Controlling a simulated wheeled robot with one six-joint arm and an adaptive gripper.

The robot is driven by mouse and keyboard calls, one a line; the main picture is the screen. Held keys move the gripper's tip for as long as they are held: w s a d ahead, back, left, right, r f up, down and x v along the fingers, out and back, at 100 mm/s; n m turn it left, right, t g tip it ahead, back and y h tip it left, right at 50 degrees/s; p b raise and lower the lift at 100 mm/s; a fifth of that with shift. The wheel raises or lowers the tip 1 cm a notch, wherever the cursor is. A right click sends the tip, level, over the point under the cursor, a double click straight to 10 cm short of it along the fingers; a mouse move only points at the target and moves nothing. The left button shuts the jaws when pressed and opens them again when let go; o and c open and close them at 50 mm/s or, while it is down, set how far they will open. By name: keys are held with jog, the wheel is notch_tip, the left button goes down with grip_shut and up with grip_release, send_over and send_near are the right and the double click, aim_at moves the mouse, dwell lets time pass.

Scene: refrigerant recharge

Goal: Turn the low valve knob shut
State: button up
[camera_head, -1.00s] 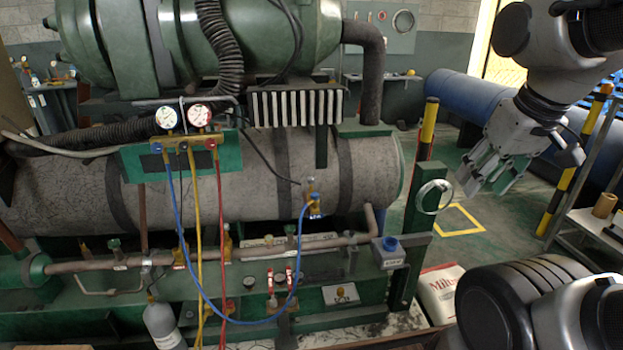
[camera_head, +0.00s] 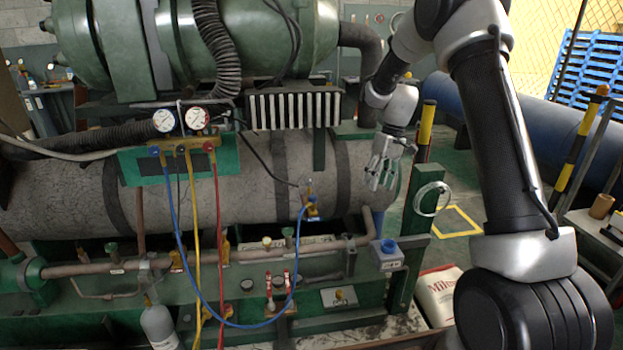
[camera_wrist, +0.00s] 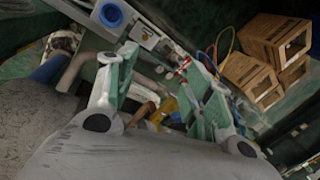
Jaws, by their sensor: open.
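The gauge manifold (camera_head: 180,150) is fixed on a green plate at the left of the head view, with two round white dials. A blue knob (camera_head: 154,150) is at its left end and a red knob (camera_head: 209,147) at its right end. Blue, yellow and red hoses hang below. Which knob is the low valve is not labelled legibly. My gripper (camera_head: 381,182) is open and empty, in front of the right end of the grey tank, well right of the manifold. In the wrist view its fingers (camera_wrist: 165,98) are spread, with pipes and hoses beyond them.
The blue hose (camera_head: 300,235) loops up to a fitting (camera_head: 312,205) on the tank, left of my gripper. A green post (camera_head: 412,240) with a wire coil stands to the right. A grey box with a blue cap (camera_head: 389,247) sits below. Brown boxes (camera_wrist: 262,45) show in the wrist view.

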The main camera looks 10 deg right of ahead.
jog(key=w+a+f+n+y, duration=0.15)
jog(key=w+f+n, duration=0.25)
jog(key=w+f, duration=0.45)
notch_tip(320, 180, up, 6)
jog(key=n+t, duration=0.2)
jog(key=n, duration=0.6)
send_over(310, 181)
jog(key=d, duration=0.2)
jog(key=shift+y, duration=0.35)
jog(key=x, duration=0.4)
jog(key=shift+d+f, duration=0.15)
jog(key=shift+d, duration=0.05)
jog(key=shift+a+f, duration=0.2)
jog(key=shift+f, duration=0.3)
jog(key=c, duration=1)
